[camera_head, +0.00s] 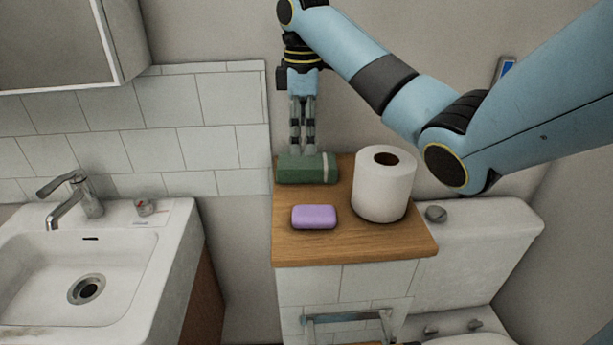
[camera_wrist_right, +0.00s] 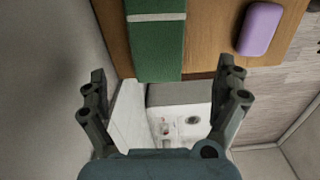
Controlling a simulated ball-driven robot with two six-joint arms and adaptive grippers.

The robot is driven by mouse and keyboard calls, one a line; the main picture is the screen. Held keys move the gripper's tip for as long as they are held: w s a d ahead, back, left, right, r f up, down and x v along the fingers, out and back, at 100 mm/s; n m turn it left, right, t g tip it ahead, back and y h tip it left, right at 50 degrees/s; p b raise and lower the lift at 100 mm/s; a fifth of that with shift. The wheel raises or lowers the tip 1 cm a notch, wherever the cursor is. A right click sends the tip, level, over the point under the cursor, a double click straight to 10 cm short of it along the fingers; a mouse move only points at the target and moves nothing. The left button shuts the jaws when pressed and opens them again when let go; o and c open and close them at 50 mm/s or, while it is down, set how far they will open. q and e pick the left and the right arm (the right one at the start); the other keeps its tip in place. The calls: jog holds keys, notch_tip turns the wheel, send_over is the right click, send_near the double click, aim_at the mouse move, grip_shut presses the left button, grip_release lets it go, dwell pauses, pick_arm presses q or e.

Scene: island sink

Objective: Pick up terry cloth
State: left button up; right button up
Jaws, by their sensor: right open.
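The terry cloth (camera_head: 306,169) is a green folded bundle with a pale stripe near one end. It lies at the back left of the wooden shelf top. In the right wrist view the cloth (camera_wrist_right: 157,40) reaches from the top edge down to between the open fingers' span, ahead of the fingertips. My right gripper (camera_head: 302,150) points down just above the cloth in the head view, its fingers looking close together from this side. In the right wrist view the right gripper (camera_wrist_right: 165,85) is open, with nothing held between its fingers. My left gripper is not in view.
A purple soap bar (camera_head: 314,217) lies in front of the cloth, and a white paper roll (camera_head: 383,184) stands to its right on the wooden top (camera_head: 350,246). A wall is close behind. A sink (camera_head: 86,270) is at left, and a toilet tank (camera_head: 480,240) at right.

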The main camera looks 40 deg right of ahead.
aim_at(307, 159)
notch_tip(307, 159, down, 2)
jog(key=shift+w+d+b, duration=0.1)
jog(key=shift+b, duration=0.3)
jog(key=shift+f, duration=0.2)
jog(key=f, duration=0.4)
jog(key=shift+d+b, duration=0.35)
jog(key=shift+f, duration=0.4)
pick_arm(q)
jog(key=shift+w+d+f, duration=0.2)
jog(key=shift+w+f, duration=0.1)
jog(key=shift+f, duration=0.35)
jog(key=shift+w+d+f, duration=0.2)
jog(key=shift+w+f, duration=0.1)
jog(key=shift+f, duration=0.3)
pick_arm(e)
jog(key=shift+c, duration=0.3)
jog(key=shift+c, duration=1.1)
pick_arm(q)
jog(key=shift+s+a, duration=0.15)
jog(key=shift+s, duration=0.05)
pick_arm(e)
jog(key=c, duration=1)
jog(key=shift+o, duration=0.2)
jog(key=shift+r, duration=0.1)
